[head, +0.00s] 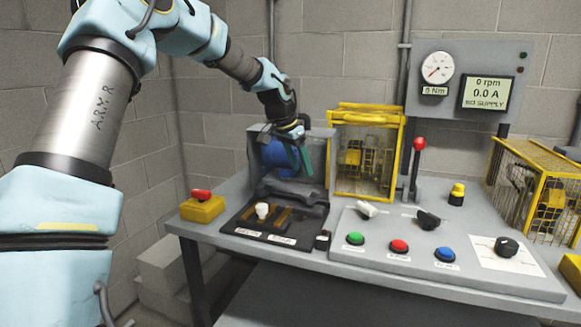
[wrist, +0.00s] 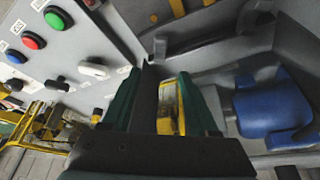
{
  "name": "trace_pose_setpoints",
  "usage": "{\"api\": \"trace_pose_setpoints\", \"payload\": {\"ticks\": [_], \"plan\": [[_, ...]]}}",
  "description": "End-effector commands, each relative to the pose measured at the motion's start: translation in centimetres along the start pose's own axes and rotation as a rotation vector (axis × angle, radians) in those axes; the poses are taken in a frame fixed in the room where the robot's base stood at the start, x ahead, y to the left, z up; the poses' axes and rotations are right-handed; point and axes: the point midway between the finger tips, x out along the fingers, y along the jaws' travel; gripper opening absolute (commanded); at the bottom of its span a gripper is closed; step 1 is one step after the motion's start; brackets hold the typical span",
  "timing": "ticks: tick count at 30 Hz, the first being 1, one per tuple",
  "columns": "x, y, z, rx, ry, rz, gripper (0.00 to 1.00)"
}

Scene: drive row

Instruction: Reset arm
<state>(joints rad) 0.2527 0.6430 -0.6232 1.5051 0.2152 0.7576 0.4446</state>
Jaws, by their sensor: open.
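My arm reaches in from the left of the head view, and my gripper (head: 303,158) is over the left part of the bench, in front of a grey housing (head: 318,150) with a blue motor-like part (head: 276,155). In the wrist view my gripper's two green fingers (wrist: 165,75) stand apart, with a yellow part (wrist: 169,105) visible through the gap; I cannot tell its distance. The blue part (wrist: 272,108) is right of the fingers. No object is clearly held. Below the gripper is a black slotted panel (head: 245,228) with a white knob (head: 262,209); its labels are too small to read.
A sloped panel (head: 340,250) carries green, red and blue buttons and several knobs. A red-knobbed lever (head: 419,145) stands behind it. Yellow cages (head: 370,110) (head: 497,150) stand at the back and right. A red switch on a yellow box (head: 202,208) sits at the bench's left edge.

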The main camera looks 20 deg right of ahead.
Motion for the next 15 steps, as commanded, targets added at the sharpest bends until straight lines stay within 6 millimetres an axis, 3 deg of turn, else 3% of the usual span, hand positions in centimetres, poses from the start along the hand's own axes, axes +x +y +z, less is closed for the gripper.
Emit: {"api": "trace_pose_setpoints", "payload": {"ticks": [5,8,11,15], "plan": [[0.0,0.0,0.1,-0.003,-0.002,-0.002,0.60],[-0.4,-0.4,1.8,-0.035,-0.023,-0.017,0.60],[-1.5,-1.1,6.1,-0.121,-0.071,-0.053,0.60],[-4.1,-1.9,15.5,-0.333,-0.151,-0.129,0.60]]}}
